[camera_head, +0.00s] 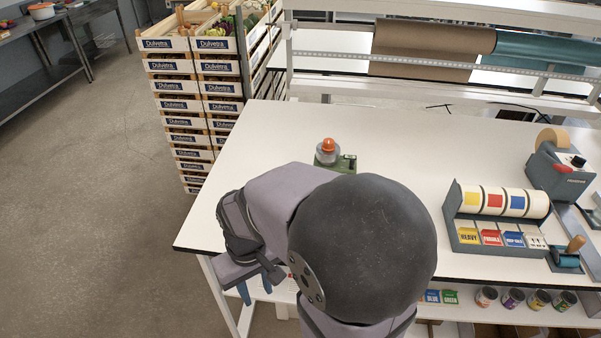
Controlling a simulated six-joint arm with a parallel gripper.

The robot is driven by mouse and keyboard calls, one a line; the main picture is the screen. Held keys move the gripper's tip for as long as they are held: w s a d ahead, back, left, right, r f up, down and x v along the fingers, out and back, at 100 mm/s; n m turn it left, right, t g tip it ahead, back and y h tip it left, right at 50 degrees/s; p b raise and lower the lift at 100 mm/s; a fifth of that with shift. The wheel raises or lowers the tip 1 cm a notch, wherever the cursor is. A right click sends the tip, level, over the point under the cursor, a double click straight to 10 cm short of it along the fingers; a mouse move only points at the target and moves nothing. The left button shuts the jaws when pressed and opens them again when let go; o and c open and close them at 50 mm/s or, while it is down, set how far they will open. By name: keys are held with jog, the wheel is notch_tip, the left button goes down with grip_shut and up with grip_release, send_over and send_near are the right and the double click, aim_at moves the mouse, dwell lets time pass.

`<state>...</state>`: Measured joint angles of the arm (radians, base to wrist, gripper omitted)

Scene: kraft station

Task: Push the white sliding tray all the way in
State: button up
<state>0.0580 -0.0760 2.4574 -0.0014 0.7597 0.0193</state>
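A white shelf-like surface (470,308) shows below the front edge of the worktable. It looks like the white sliding tray, but I cannot be sure, nor can I tell how far out it sits. Small labelled boxes and several tins stand on it at the right. My arm hides much of its middle. My gripper (255,287) points down just in front of the table's front left part, near the left end of this white surface. Its two blue fingertips are apart with nothing seen between them. I cannot tell whether they touch the white surface.
The white worktable (420,150) carries an orange-topped device (328,151) behind my arm, a label roll holder (500,202) and a tape dispenser (562,172) at the right. Stacked crates (205,100) stand behind left. The floor (90,230) at the left is clear.

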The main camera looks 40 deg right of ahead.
jog(key=w+d+r+m, duration=0.2)
jog(key=w+d+m, duration=0.2)
jog(key=w+d, duration=0.4)
jog(key=w+d+m, duration=0.1)
jog(key=d+m, duration=0.1)
jog(key=d, duration=0.6)
jog(key=w+d+m+b, duration=0.1)
jog(key=w+d+m, duration=0.1)
jog(key=d, duration=0.6)
jog(key=w+d+r+m, duration=0.1)
jog(key=d+m, duration=0.2)
jog(key=d, duration=0.5)
jog(key=shift+w+d+r+b, duration=0.1)
jog(key=shift+w+d+b, duration=0.1)
jog(key=shift+d+b, duration=0.15)
jog(key=shift+a+f+p, duration=0.1)
jog(key=shift+f+p, duration=1.25)
jog(key=shift+f, duration=2.35)
grip_shut()
